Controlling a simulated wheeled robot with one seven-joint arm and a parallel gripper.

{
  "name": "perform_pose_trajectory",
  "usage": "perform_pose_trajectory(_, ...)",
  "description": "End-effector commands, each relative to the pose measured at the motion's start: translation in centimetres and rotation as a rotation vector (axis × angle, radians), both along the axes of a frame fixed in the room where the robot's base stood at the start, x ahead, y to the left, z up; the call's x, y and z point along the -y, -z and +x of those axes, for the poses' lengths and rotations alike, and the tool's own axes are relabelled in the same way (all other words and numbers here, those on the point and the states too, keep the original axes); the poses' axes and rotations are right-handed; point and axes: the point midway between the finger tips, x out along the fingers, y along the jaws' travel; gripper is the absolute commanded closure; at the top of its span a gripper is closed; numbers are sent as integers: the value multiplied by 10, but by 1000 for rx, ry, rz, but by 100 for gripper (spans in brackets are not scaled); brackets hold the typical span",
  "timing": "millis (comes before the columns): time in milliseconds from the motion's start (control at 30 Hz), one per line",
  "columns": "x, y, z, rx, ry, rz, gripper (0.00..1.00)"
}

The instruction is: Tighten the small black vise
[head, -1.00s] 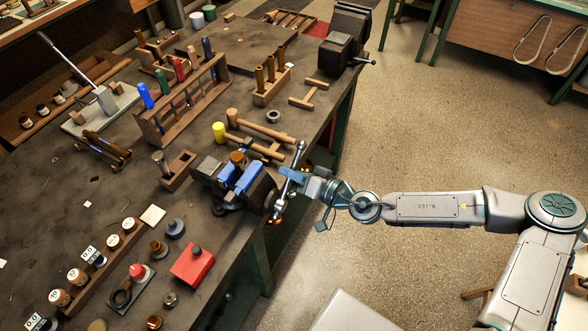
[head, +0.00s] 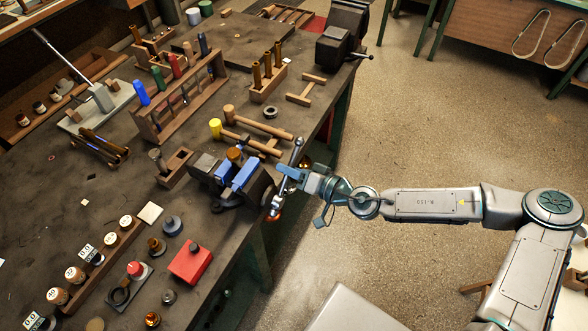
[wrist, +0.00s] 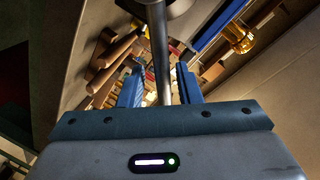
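The small black vise (head: 258,196) stands at the bench's right edge. Blue covers (head: 243,176) line its jaws, and a brass piece (head: 235,155) sits between them. Its silver bar handle (head: 297,150) is tilted, its upper end leaning right in the head view. My gripper (head: 284,173) is at the handle's middle. In the wrist view my blue fingers (wrist: 160,88) stand on either side of the bar (wrist: 159,55), with a narrow gap on each side. The brass piece (wrist: 239,38) and a blue cover (wrist: 217,22) show at upper right. The bar's near end is hidden behind my palm.
A larger dark vise (head: 336,45) stands at the far bench corner. Mallets (head: 262,122), a tool rack (head: 182,100) and a red box (head: 190,263) lie around the small vise. The floor right of the bench is open around my arm.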

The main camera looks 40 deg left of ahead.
Motion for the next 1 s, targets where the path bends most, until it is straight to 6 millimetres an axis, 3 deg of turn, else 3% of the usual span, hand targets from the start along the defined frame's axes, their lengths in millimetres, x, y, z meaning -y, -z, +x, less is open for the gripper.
perform_pose_trajectory(167, 9, -1, 3, 2, 4, 1, 69)
perform_pose_trajectory(700, 96, -13, 9, 0, 11, 1, 69)
perform_pose_trajectory(1000, 131, -19, 10, -1, 10, 0, 69)
